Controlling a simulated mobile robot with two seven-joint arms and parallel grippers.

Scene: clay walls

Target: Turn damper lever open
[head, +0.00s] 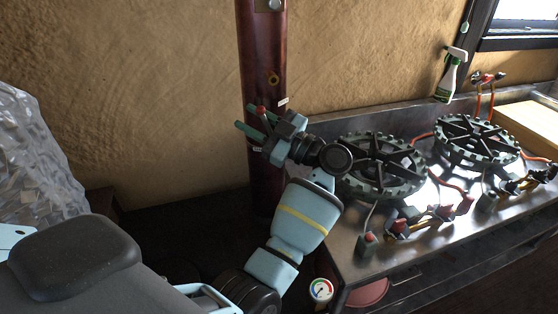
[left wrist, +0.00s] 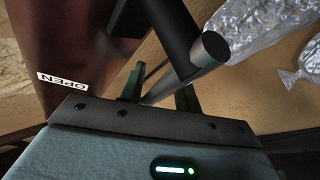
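The dark red flue pipe (head: 262,60) stands upright against the clay wall. A damper lever with a red tip (head: 262,110) shows at its front, partly hidden by my left gripper (head: 254,130). An "OPEN" label (left wrist: 63,82) is on the pipe. In the head view two small white labels show, one above right (head: 283,102) and one below (head: 257,149). My right gripper is not seen.
A metal counter (head: 345,240) with two black burners (head: 380,165) (head: 475,140) and orange hoses is close on the right. A shiny plastic-wrapped mass (head: 35,160) is at the left. Bare wall lies left of the pipe.

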